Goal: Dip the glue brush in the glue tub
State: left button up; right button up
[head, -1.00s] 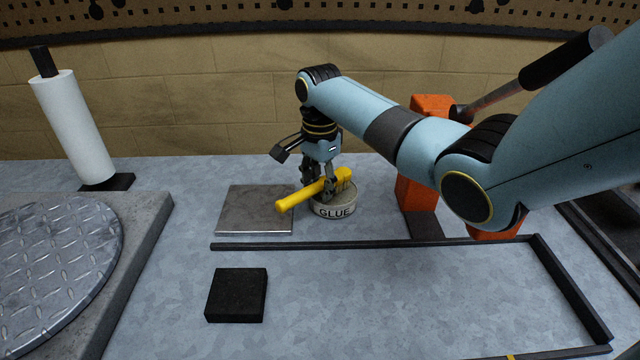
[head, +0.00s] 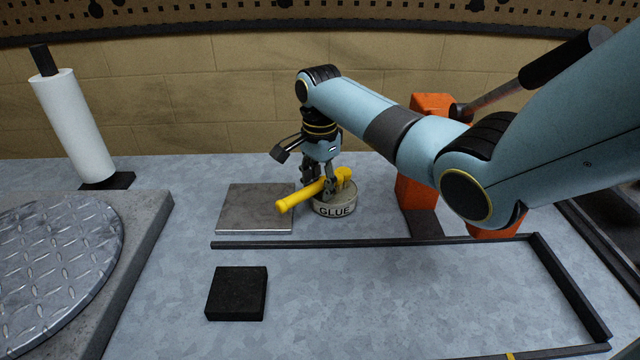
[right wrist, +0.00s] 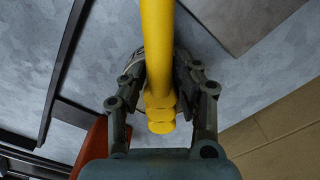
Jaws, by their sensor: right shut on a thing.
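The yellow glue brush (head: 297,199) is held by my right gripper (head: 323,187), which is shut on its handle. The brush lies slantwise, its handle end pointing left and toward the front. Its head end is over the round grey tub marked GLUE (head: 335,208). Whether bristles are inside the tub cannot be told. In the right wrist view the brush (right wrist: 158,50) runs between the two fingers (right wrist: 160,95), with the tub mostly hidden behind the left finger. My left gripper is not in view.
A flat metal plate (head: 254,210) lies left of the tub. A black block (head: 237,294) and a dark rail frame (head: 370,244) are in front. An orange stand (head: 417,195) is to the right. A white roll (head: 72,125) stands at the back left.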

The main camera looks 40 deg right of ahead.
aim_at(320, 182)
jog(key=shift+p, duration=0.3)
dwell(1.1)
notch_tip(320, 182, up, 7)
jog(key=p, duration=0.8)
jog(key=shift+p, duration=0.35)
jog(key=shift+f, duration=0.1)
